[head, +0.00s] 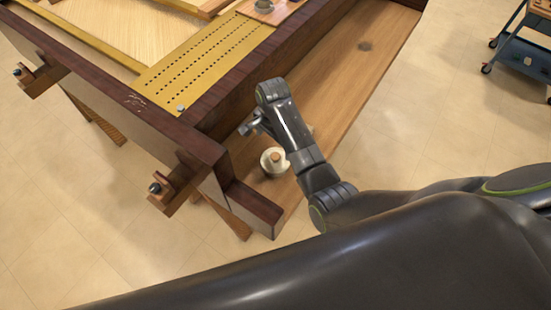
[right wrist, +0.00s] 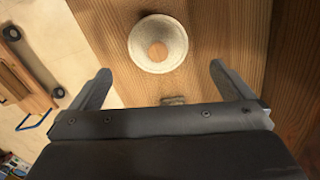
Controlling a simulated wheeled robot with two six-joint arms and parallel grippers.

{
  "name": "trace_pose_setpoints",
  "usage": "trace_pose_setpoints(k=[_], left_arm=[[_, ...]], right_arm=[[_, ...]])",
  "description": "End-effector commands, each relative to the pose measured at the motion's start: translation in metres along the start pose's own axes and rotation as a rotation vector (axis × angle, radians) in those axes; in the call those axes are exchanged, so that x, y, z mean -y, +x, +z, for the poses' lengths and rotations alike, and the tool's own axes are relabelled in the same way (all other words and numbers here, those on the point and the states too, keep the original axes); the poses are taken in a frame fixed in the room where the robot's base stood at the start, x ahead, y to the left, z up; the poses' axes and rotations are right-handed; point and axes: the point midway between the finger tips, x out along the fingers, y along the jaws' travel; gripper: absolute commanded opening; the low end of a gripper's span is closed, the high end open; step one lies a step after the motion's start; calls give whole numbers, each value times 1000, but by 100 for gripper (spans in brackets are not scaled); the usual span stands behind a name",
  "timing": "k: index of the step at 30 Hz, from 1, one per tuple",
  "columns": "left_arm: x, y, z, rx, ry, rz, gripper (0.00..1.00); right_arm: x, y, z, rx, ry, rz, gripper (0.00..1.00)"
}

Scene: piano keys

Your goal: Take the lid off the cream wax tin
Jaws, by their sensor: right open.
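The cream wax tin (head: 267,167) stands on a wooden shelf, partly covered by my right arm in the head view. It is round and pale, with a brown wooden knob in the middle of its top. In the right wrist view the tin (right wrist: 140,43) shows from above, beyond the fingertips and roughly centred between them. My right gripper (head: 250,125) is open, with its two fingers (right wrist: 160,72) spread wide and nothing between them. It is apart from the tin. My left gripper is not in view.
The wooden shelf (head: 372,60) runs along a dark piano frame (head: 170,122), whose raised end rail stands close to the tin. A blue cart (head: 522,55) stands at the far right.

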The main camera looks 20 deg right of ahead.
Motion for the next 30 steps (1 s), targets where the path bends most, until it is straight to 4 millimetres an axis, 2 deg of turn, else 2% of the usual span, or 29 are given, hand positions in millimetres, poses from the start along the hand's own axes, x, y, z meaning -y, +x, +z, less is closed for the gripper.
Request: trace_pose_setpoints(k=[4, 14, 21, 30], left_arm=[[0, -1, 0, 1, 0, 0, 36], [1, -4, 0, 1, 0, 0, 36], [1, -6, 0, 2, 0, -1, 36], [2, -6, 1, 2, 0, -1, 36]], right_arm=[[-1, 25, 0, 0, 0, 2, 100], [-2, 47, 0, 0, 0, 2, 100], [-4, 78, 0, -1, 0, 2, 100], [-4, 89, 0, -1, 0, -2, 100]])
